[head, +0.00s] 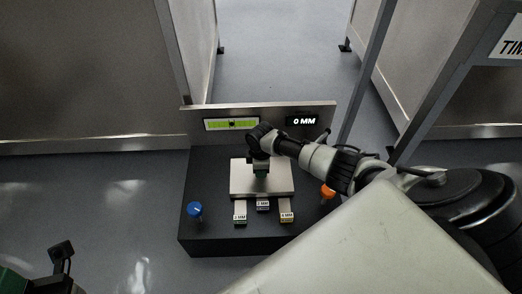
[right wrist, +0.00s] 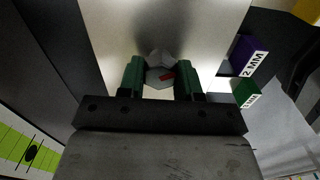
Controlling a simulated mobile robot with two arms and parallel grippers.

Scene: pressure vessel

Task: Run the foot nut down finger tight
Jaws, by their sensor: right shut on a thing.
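The plate sits on a black base (head: 230,240). Behind it are a green level gauge (head: 218,125) and a "0 MM" display (head: 303,121). Labelled shim tabs (head: 240,217) line the plate's front. A blue knob (head: 195,210) and an orange knob (head: 327,192) flank it.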

